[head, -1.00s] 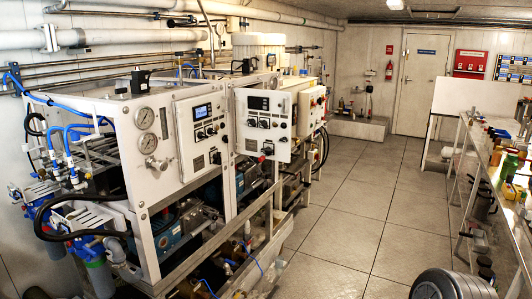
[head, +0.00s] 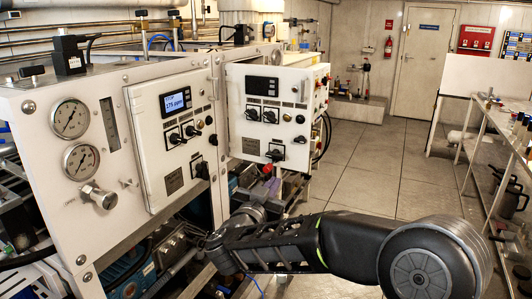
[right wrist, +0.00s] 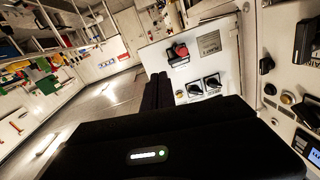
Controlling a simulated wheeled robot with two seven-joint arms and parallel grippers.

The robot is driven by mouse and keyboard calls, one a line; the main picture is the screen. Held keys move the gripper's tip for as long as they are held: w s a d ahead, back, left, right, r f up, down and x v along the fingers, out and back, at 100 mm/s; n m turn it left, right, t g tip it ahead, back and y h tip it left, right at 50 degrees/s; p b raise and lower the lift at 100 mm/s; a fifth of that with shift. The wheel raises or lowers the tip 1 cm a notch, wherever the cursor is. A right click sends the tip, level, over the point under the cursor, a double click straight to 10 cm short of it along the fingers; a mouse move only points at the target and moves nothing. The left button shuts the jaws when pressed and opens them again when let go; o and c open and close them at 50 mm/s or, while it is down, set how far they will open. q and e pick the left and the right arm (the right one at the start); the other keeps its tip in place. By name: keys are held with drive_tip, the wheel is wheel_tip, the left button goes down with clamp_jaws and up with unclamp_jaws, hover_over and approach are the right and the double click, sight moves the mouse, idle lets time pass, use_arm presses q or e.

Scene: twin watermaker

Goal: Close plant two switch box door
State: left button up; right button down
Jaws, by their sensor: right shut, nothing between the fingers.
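The plant two switch box door is a white panel (head: 268,118) with a dark display, several black knobs and a label plate. It stands swung out at an angle in the middle of the head view. It also shows in the right wrist view (right wrist: 214,68), with a red switch on it. My right gripper (head: 268,190) is low, by the door's lower edge, partly hidden by its own wrist. In the wrist view its dark fingers (right wrist: 157,92) are together and empty, beside the door's edge. I cannot tell whether they touch it. My left gripper is not in view.
Left of the door is another white panel (head: 172,138) with a lit display, next to two round gauges (head: 70,118). Pipes and machinery fill the frame below. A shelf bench (head: 490,118) stands at the right. The tiled floor (head: 385,165) between is clear.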

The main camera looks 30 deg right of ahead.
sight(304, 158)
drive_tip(key=shift+s+d+r+g+h, duration=0.25)
drive_tip(key=shift+s+d+h, duration=0.05)
drive_tip(key=shift+s, duration=0.25)
drive_tip(key=shift+s+d+r+g+h, duration=0.25)
drive_tip(key=shift+s+h, duration=0.05)
drive_tip(key=shift+s, duration=0.2)
drive_tip(key=shift+d, duration=0.1)
drive_tip(key=p+x, duration=0.3)
drive_tip(key=x, duration=1)
drive_tip(key=shift+w+d, duration=0.15)
drive_tip(key=shift+w, duration=0.05)
drive_tip(key=shift+w+d, duration=0.15)
drive_tip(key=shift+d, duration=0.05)
drive_tip(key=shift+d+f+n, duration=0.1)
drive_tip(key=shift+n, duration=0.2)
